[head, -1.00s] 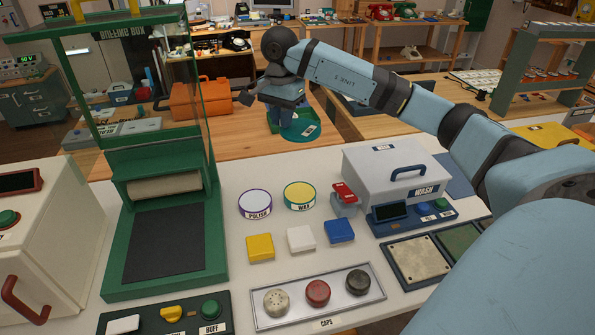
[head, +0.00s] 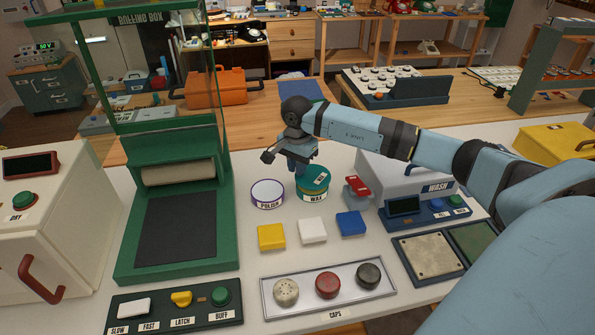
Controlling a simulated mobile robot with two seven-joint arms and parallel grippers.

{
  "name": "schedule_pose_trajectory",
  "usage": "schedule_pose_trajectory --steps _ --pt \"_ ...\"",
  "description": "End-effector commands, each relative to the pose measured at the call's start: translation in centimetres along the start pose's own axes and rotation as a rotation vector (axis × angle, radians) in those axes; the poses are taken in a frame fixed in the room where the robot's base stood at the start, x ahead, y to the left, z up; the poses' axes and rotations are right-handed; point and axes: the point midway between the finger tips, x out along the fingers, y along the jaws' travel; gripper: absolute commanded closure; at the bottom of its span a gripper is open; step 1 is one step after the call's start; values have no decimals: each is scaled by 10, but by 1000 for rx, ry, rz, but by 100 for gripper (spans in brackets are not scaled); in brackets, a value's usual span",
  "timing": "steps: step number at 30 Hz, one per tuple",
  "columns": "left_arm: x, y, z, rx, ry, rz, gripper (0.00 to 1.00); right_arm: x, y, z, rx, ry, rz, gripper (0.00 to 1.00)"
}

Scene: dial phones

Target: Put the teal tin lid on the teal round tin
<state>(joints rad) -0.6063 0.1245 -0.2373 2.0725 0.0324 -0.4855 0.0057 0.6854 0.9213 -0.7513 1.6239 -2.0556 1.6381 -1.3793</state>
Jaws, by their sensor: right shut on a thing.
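The teal round tin (head: 304,195), labelled WAX, stands on the white bench to the right of the purple-rimmed POLISH tin. The teal tin lid (head: 317,177) is at the top of the teal tin and covers most of its opening. I cannot tell whether it touches the rim or hovers just above it. My right gripper (head: 299,170) points down and is shut on the lid near its left side. The gripper and wrist hide part of the lid. My left gripper is not in view.
The POLISH tin (head: 267,193) is close on the left. A clear box with a red top (head: 358,188) and the WASH machine (head: 430,206) stand to the right. Yellow (head: 271,236), white (head: 312,230) and blue (head: 351,223) blocks lie in front. The green buffing box (head: 128,262) stands left.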

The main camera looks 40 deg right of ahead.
Motion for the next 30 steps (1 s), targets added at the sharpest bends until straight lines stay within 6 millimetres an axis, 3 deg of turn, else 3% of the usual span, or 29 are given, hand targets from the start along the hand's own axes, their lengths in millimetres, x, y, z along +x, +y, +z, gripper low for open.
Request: schedule_pose_trajectory --steps 3,14,15,18,30 --pt "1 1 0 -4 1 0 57 18 0 0 0 0 2 100" --pt "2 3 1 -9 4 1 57 23 0 0 0 1 0 100" --pt "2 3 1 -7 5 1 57 23 0 0 0 1 0 84" --pt "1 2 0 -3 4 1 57 22 0 0 0 1 0 61" --pt "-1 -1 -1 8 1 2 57 13 0 -1 0 1 -2 61"
